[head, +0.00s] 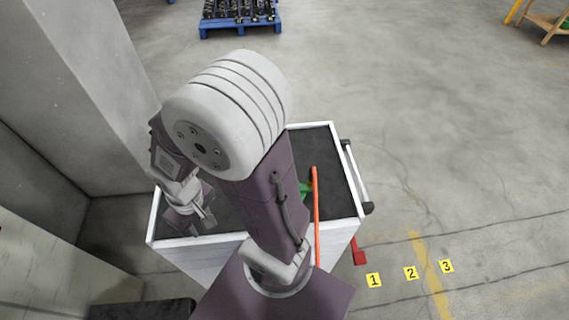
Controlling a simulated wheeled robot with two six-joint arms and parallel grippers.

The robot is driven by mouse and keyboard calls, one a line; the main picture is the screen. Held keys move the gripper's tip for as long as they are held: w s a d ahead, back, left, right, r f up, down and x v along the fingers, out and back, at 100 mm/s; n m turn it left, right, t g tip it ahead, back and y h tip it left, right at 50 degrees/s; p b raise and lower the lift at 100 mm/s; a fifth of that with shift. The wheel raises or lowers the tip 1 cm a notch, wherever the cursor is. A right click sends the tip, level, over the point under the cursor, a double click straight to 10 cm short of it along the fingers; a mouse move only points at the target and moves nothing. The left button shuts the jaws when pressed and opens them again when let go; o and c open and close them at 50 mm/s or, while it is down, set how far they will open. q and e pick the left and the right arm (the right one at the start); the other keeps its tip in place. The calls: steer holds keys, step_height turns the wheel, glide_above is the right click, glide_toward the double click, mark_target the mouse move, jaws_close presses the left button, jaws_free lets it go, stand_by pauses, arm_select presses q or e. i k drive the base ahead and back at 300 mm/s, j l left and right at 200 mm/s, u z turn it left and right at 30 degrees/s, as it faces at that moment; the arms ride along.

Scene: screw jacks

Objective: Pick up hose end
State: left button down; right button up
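A long thin orange piece (316,225) lies over the right part of the cart's dark top and reaches past its front edge. I cannot tell whether it is the hose. A small green part (305,189) is beside it, partly hidden by my arm. No hose end can be clearly made out. My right gripper (204,216) is over the left part of the cart top, well left of the orange piece. Its fingers are small and partly hidden, so their opening is unclear. My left gripper is not in view.
The cart (340,150) has a white rim and a handle (357,178) on its right. A red part (358,252) sticks out low at its right front. A grey pillar (75,80) stands at left. A blue pallet (240,27) is far back.

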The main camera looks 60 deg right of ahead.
mark_target(311, 186)
steer(key=z, duration=2.55)
steer(key=l+u, duration=0.2)
steer(key=u, duration=0.2)
steer(key=l+u, duration=0.2)
steer(key=u, duration=0.15)
steer(key=l+u, duration=0.2)
steer(key=u, duration=0.2)
steer(key=l+u, duration=0.2)
steer(key=u, duration=0.2)
steer(key=l+u, duration=0.25)
steer(key=k, duration=0.05)
